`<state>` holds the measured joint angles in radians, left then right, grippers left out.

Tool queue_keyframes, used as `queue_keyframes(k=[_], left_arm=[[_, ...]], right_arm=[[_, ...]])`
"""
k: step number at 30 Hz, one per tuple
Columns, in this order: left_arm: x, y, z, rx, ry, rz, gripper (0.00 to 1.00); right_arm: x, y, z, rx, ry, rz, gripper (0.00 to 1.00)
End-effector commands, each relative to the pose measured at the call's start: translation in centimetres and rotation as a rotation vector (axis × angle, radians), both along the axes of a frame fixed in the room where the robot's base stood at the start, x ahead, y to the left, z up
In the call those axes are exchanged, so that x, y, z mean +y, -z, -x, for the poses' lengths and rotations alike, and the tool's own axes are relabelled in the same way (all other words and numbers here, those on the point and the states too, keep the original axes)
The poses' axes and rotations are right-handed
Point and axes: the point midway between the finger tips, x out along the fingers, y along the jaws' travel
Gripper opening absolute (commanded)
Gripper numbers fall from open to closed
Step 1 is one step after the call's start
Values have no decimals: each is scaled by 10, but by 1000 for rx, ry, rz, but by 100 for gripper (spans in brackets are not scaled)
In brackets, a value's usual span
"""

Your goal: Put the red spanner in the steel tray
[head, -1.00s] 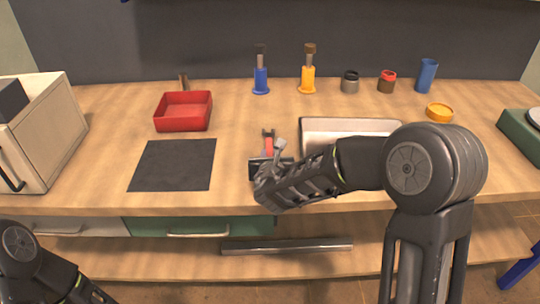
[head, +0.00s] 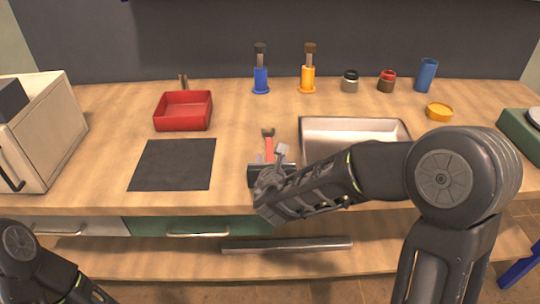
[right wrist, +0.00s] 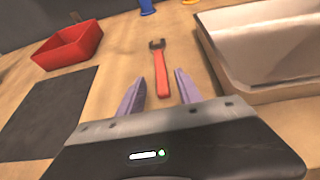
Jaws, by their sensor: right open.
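The red spanner (head: 268,143) lies on the wooden bench just left of the steel tray; its dark open jaw end points away from me. My left gripper is out of view.
A dark mat (head: 172,165) and a red bin (head: 183,111) are on the left. Blue (head: 261,80) and yellow (head: 308,79) stands, small jars and a blue cup (head: 426,75) line the back. A beige box (head: 45,130) stands at far left.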

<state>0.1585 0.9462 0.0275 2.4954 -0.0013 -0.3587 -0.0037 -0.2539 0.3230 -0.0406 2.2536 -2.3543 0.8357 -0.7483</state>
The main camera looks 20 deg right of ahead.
Motion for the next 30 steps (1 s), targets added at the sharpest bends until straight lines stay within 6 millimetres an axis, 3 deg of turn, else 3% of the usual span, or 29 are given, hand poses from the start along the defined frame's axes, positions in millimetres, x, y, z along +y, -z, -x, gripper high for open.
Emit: queue_keyframes(k=[6,12,30], left_arm=[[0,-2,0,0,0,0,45],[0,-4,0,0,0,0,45],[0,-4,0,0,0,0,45]], right_arm=[[11,-19,42,-1,-3,-1,41],[17,-27,64,0,-1,1,41],[17,-28,67,0,0,1,41]])
